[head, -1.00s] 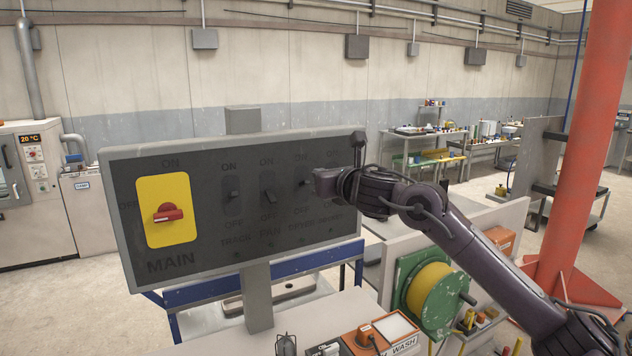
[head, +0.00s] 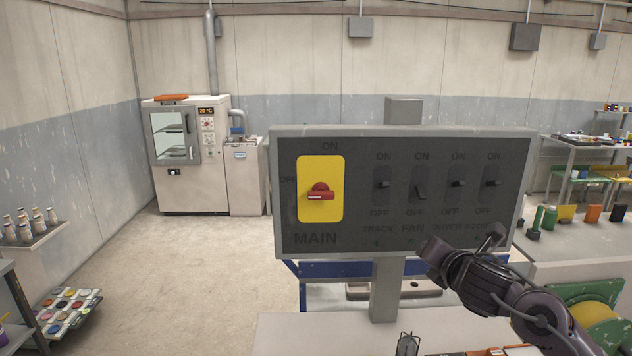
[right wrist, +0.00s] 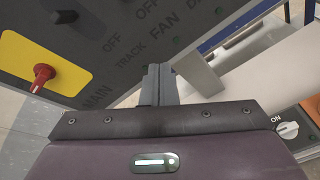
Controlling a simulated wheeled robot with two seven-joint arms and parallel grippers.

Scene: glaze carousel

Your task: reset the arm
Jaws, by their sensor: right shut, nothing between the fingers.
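My right arm comes in from the lower right in the head view. Its gripper (head: 432,252) is at the lower edge of the dark control panel (head: 345,243), below the small switches. In the right wrist view the fingers (right wrist: 159,84) are together with nothing between them, close to the panel's lower part. The panel bears a red main knob (head: 321,191) on a yellow plate, a TRACK switch (head: 383,184), a FAN switch (head: 420,192) and two more switches whose labels are hard to read. My left gripper is not in view.
A green and yellow reel (head: 592,312) stands on the bench at the lower right, beside the arm. A wire-like item (head: 407,344) stands in front of the panel post (head: 385,290). A kiln-like cabinet (head: 180,190) is at the back left.

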